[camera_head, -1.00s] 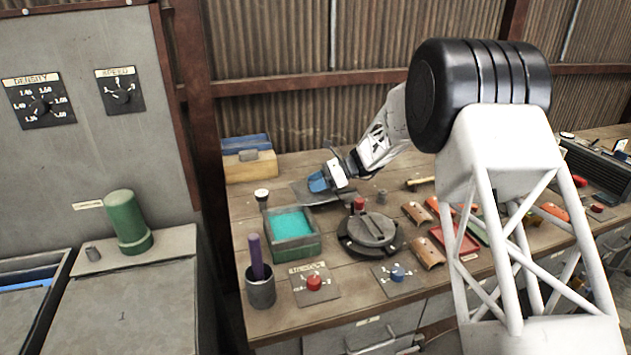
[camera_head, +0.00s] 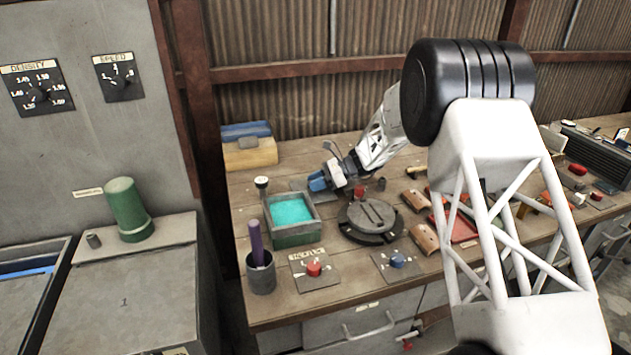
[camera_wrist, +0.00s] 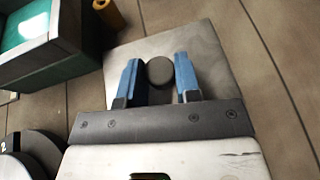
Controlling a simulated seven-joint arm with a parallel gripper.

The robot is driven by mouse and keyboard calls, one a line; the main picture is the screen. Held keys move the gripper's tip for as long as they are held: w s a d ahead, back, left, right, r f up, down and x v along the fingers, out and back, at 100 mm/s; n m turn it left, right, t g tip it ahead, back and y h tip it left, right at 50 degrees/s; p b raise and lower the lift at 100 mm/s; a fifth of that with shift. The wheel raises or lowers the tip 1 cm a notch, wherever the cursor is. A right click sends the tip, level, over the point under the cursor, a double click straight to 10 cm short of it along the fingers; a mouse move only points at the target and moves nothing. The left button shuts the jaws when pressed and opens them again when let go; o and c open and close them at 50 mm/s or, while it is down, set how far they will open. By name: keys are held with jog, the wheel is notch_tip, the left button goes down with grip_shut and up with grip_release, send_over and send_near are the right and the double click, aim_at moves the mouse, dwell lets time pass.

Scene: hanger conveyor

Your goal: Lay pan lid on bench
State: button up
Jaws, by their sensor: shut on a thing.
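The pan lid is a flat grey square plate with a dark round knob. In the wrist view the plate (camera_wrist: 212,57) spreads out beneath my gripper (camera_wrist: 158,66), whose blue fingers stand on either side of the knob (camera_wrist: 160,72). My gripper is shut on the knob. In the head view my gripper (camera_head: 318,184) is over the bench (camera_head: 330,155), just behind the teal-filled box. Only a bit of the lid (camera_head: 299,185) shows there, low over the bench top; I cannot tell whether it touches the wood.
The teal-filled box (camera_head: 297,240) is close in front of the lid. A dark round fixture (camera_head: 370,222) stands front right of it, and a small white-topped post (camera_head: 262,183) to its left.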

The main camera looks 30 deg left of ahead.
jog(key=o, duration=1.1)
jog(key=shift+v, duration=3.9)
